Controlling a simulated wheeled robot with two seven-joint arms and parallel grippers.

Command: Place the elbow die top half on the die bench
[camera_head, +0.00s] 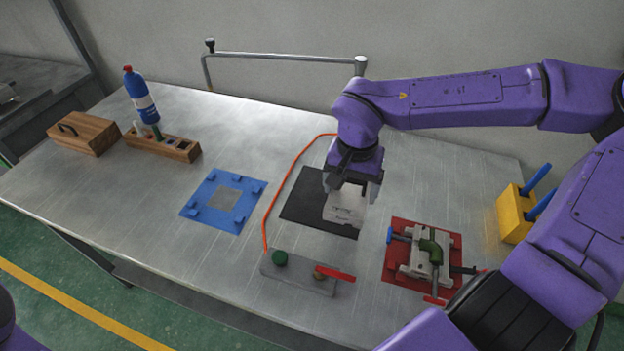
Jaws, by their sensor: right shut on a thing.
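My right gripper (350,192) points down over the middle of the steel table and is shut on a pale grey block, the elbow die top half (344,209). The gripper hides the upper part of the block. The block is over the right part of a black mat (305,205); I cannot tell whether it touches the mat. To the right, a red plate (394,270) bears a grey die part (416,262) with a green elbow piece (432,246) on it. I cannot tell for sure which surface is the die bench. My left gripper is out of view.
A blue frame plate (203,213) lies left of the mat. A grey bar (297,276) with a green knob and red lever lies in front, with an orange hose (268,215). A yellow block (514,211) with blue handles stands right. A wooden rack (165,145) stands back left.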

